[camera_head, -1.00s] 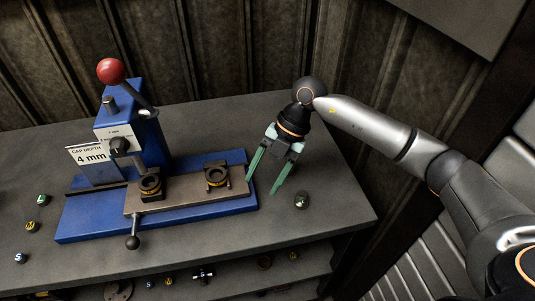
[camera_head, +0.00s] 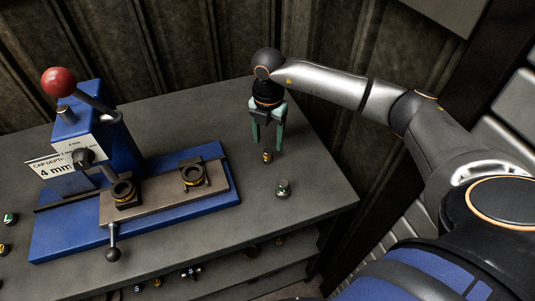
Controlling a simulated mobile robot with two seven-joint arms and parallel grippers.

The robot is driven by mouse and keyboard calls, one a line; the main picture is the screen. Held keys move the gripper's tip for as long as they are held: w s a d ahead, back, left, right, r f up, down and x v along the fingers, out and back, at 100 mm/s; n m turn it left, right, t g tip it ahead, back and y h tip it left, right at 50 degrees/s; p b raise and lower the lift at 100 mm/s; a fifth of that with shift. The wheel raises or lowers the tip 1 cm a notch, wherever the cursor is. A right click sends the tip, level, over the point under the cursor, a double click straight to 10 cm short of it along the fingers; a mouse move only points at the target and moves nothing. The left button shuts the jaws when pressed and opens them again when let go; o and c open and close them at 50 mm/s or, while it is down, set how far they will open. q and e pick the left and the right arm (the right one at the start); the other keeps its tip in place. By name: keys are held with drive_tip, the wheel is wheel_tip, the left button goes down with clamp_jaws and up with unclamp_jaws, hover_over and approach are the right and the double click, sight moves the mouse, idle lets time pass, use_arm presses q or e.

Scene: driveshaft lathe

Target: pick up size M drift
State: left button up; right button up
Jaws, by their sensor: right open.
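A small dark drift with a yellow band (camera_head: 267,156), which looks like the size M one, stands on the table to the right of the blue press. My right gripper (camera_head: 267,144) points down over it, open, with one green finger on each side of it in the picture. I cannot tell how far the fingertips are above the table. Another small drift with a green-marked top (camera_head: 283,188) stands nearer the front edge. A further yellow-marked piece (camera_head: 4,249) is partly cut off at the left edge. My left gripper is not in view.
The blue press (camera_head: 135,205) with its red-knobbed lever (camera_head: 59,82) fills the table's left and middle. A green-marked piece (camera_head: 10,218) lies at far left. Shelves below hold several small parts. The table (camera_head: 315,180) is clear at right; a ribbed wall stands behind.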

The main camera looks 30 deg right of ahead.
sight(268, 150)
wheel_tip(268, 150, down, 5)
drive_tip(key=shift+s+a+p, duration=0.15)
drive_tip(key=shift+p, duration=0.3)
drive_tip(key=shift+c, duration=0.3)
clamp_jaws()
